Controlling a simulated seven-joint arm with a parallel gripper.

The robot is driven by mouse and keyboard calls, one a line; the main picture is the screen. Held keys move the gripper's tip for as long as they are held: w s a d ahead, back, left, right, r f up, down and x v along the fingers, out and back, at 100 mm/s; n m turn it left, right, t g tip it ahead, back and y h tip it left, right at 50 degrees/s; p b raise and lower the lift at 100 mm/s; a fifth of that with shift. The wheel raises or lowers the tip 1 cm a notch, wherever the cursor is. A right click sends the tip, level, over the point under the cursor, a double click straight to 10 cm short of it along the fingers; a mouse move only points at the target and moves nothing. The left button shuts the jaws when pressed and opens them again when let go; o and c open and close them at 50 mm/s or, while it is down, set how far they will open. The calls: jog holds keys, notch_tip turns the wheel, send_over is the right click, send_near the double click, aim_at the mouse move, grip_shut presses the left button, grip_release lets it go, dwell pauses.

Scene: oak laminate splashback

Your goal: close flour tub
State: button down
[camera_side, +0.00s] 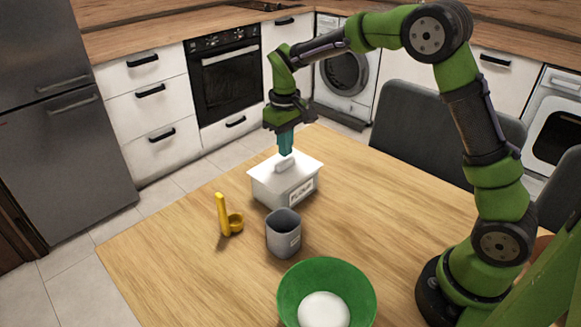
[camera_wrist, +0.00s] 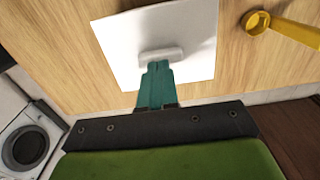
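The flour tub (camera_side: 283,192) is a white box with a label on its front, standing on the wooden table. Its flat white lid (camera_side: 305,164) lies across the top, with no clear gap visible; the lid (camera_wrist: 195,75) also shows from above in the wrist view. A raised bar handle (camera_side: 284,163) is on the lid, and it also shows in the wrist view (camera_wrist: 161,55). My gripper (camera_side: 286,152) points down with its teal fingers together. The fingertips are at or just above the handle; whether they touch it is unclear.
A yellow scoop (camera_side: 223,217) and a grey cup (camera_side: 283,234) stand in front of the tub. A green bowl (camera_side: 355,280) holding a white mound (camera_side: 323,309) is nearer. The table (camera_side: 180,260) is clear at left. A dark chair (camera_side: 400,125) stands behind.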

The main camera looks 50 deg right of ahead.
jog(key=shift+f, duration=0.9)
jog(key=shift+r, duration=3.5)
jog(key=shift+w+f, duration=0.1)
jog(key=shift+f, duration=0.05)
jog(key=s+a+r+m+t+y, duration=0.1)
jog(key=s+r+m+t, duration=0.1)
jog(key=s, duration=1)
jog(key=s+a+r+m+t+y, duration=0.1)
jog(key=s+r+t, duration=0.4)
jog(key=s, duration=0.6)
jog(key=shift+s+a+m, duration=0.35)
jog(key=shift+a+m, duration=0.15)
jog(key=shift+a, duration=0.15)
